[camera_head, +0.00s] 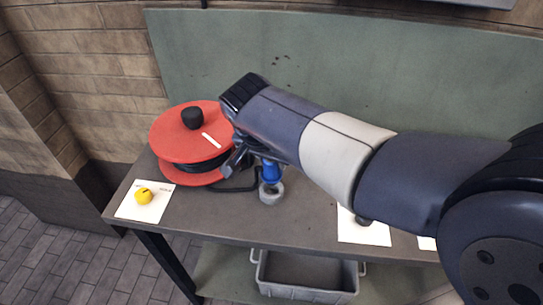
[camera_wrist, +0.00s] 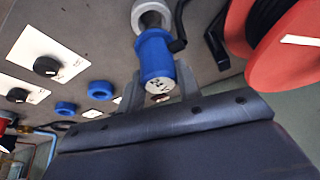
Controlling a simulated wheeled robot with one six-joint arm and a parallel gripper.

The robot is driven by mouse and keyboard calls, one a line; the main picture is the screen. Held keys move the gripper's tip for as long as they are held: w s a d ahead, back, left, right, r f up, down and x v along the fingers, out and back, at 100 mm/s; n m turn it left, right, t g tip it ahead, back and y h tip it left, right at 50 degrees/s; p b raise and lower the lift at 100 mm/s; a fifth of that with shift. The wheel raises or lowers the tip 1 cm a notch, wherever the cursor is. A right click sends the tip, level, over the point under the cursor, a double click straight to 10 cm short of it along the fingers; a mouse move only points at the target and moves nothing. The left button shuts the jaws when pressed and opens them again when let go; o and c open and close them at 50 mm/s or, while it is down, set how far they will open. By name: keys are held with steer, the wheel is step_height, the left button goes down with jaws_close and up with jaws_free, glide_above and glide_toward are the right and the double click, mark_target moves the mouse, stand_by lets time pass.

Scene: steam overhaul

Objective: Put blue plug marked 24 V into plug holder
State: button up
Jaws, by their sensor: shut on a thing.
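The blue plug (camera_wrist: 154,54) stands roughly upright, with a pale marked label on its end; the marking is too small to read surely. It also shows below my wrist in the head view (camera_head: 270,172). The plug holder is a grey ring-shaped socket (camera_head: 271,194) on the bench top, and it shows at the top of the wrist view (camera_wrist: 150,12). The plug's lower end meets the holder; I cannot tell how deep it sits. My gripper (camera_wrist: 160,88) is shut on the plug, one finger on each side. In the head view my arm partly hides the fingers.
A red cable reel (camera_head: 187,133) stands close left of the holder, its black cable running near the plug. A yellow knob (camera_head: 144,195) sits on a white card at the bench's left end. Blue rings (camera_wrist: 98,89) and black knobs (camera_wrist: 46,66) lie opposite the reel.

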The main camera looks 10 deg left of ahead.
mark_target(272, 169)
steer(key=shift+f+b, duration=1.85)
steer(key=shift+f, duration=0.5)
steer(key=o, duration=1.1)
steer(key=shift+o, duration=0.2)
steer(key=p+v, duration=0.1)
steer(key=v, duration=0.9)
steer(key=shift+s+r, duration=0.2)
steer(key=shift+r, duration=0.15)
steer(key=shift+f, duration=0.1)
steer(key=x, duration=1)
steer(key=shift+w, duration=0.25)
steer(key=shift+r, duration=0.4)
